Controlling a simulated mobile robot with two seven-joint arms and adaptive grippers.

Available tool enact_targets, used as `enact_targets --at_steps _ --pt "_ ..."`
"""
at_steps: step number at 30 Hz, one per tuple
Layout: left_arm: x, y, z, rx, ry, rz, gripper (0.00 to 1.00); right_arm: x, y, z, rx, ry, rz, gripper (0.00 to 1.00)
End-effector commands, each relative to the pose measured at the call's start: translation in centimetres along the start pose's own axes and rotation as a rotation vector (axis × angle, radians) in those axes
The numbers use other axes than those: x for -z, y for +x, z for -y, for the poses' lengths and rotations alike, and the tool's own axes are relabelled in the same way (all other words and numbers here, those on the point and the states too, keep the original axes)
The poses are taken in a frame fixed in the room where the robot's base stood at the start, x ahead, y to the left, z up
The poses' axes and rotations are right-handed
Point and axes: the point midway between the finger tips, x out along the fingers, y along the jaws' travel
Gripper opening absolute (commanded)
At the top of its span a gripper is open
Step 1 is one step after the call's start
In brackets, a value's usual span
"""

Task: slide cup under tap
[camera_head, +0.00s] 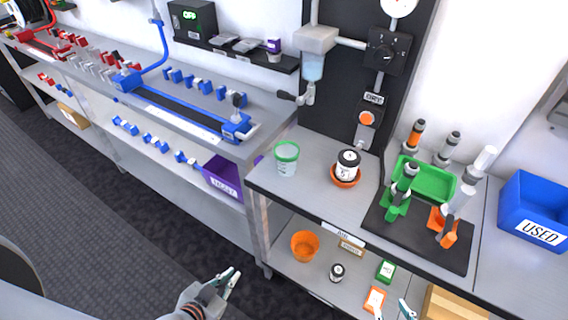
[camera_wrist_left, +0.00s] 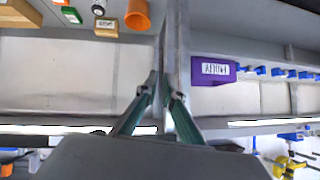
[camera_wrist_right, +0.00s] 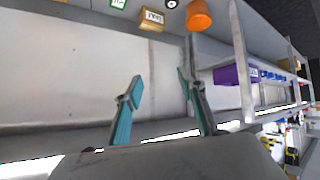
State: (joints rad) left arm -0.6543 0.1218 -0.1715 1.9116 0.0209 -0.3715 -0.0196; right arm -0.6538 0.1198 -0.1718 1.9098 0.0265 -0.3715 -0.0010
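The cup (camera_head: 286,165) is clear with a green rim and stands upright on the steel bench near its left end. The tap (camera_head: 305,95) is on the black wall panel, below a clear vessel with pale blue liquid. The cup is below and slightly left of the tap outlet. My left gripper (camera_head: 230,281) is open and empty, in front of and below the bench; its fingers also show in the left wrist view (camera_wrist_left: 161,92). My right gripper (camera_head: 393,310) is open and empty at the bottom edge, mostly out of frame; the right wrist view shows its spread fingers (camera_wrist_right: 160,82).
A black-and-white jar (camera_head: 348,162) sits in an orange dish (camera_head: 345,180) right of the cup. A black rack (camera_head: 415,230) and a blue USED bin (camera_head: 535,212) stand further right. The lower shelf holds an orange cup (camera_head: 304,246). A purple bin (camera_head: 222,176) is at left.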

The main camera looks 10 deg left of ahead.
Motion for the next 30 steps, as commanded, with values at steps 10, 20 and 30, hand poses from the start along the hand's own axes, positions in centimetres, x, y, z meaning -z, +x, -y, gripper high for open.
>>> enact_targets --at_steps 10,20,30 --pt "7.7 1.6 2.0 0.118 0.843 -0.169 0.0 -2.1 2.4 0.7 0.003 -0.008 -0.017 0.4" --pt "16.0 0.2 2.7 0.442 1.874 -0.245 0.0 -3.9 4.6 1.2 0.007 -0.024 -0.042 0.4" --pt "21.2 -2.6 2.0 0.857 2.68 -0.109 0.0 -6.6 6.2 2.4 0.022 -0.028 -0.034 0.4"
